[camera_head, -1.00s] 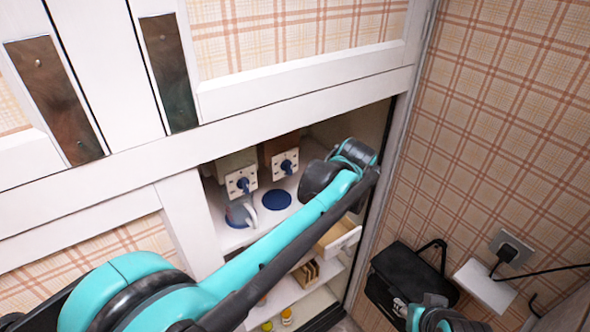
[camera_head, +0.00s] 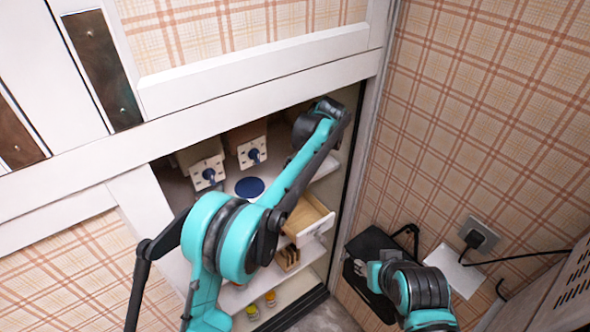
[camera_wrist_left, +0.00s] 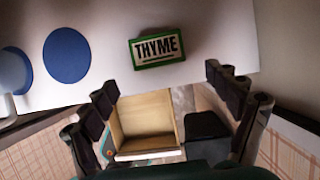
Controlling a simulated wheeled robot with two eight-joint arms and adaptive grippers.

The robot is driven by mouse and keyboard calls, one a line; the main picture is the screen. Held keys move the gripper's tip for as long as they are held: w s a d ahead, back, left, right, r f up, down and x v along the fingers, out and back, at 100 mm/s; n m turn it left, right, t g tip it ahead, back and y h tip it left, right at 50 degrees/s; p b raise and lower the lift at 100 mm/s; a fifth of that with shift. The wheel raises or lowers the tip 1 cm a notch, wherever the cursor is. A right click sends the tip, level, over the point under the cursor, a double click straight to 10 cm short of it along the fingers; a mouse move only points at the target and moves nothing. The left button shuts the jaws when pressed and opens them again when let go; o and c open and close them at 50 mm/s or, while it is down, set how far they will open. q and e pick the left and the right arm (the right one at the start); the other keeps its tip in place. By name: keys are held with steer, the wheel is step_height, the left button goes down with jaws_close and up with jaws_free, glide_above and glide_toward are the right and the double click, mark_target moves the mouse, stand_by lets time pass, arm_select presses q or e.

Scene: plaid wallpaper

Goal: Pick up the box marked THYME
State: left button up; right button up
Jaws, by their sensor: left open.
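The THYME box (camera_wrist_left: 157,49) is a small green box with a pale label and dark lettering. In the left wrist view it lies on a white shelf (camera_wrist_left: 215,35), beyond my fingertips. My left gripper (camera_wrist_left: 161,82) is open and empty, its fingers spread on either side below the box, not touching it. In the head view my left arm reaches into the cabinet, and its wrist hides the gripper and the box. My right gripper (camera_head: 359,267) is small at the lower right, in front of a black case; its opening is unclear.
An open wooden drawer (camera_head: 308,220) juts out below the shelf; it also shows in the wrist view (camera_wrist_left: 146,115). A blue disc (camera_head: 249,187) lies on the shelf left of my arm. The black case (camera_head: 372,243) stands by the right wall. Jars (camera_head: 270,298) sit lower down.

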arm_select(q)
steer(key=shift+w+a, duration=0.45)
steer(key=shift+w, duration=0.15)
steer(key=x, duration=0.1)
steer(key=b+x, duration=0.1)
steer(key=x, duration=0.3)
steer(key=shift+w+a, duration=0.25)
steer(key=shift+w, duration=0.1)
steer(key=c, duration=1.1)
